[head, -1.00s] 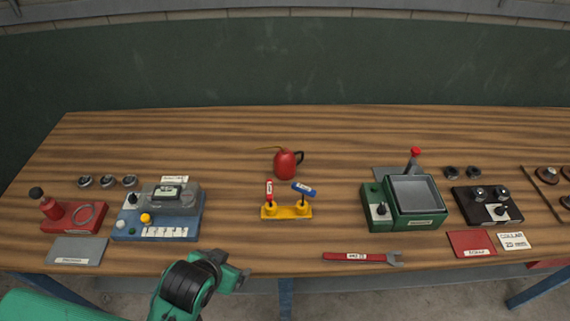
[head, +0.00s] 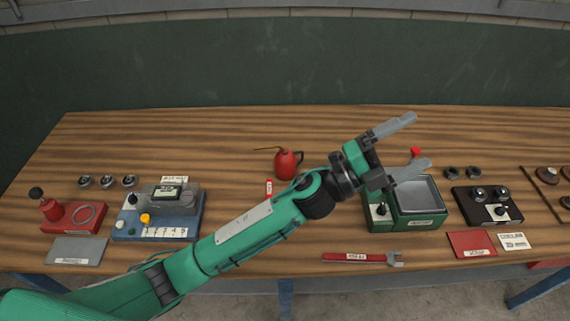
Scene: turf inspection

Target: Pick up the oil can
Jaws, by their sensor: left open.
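The oil can (head: 287,164) is red with a dark handle on its right and a thin spout pointing left. It stands upright on the wooden bench, behind my left forearm. My left gripper (head: 420,142) is open and empty, its two grey fingers pointing right. It is to the right of the oil can and apart from it, in front of and above the green machine with the tray. My right gripper is not in view.
The wooden bench (head: 220,130) is clear at the back. A blue device (head: 150,225) stands left; a green machine (head: 405,222) and a black box (head: 487,205) stand right. A red wrench (head: 350,257) lies at the front.

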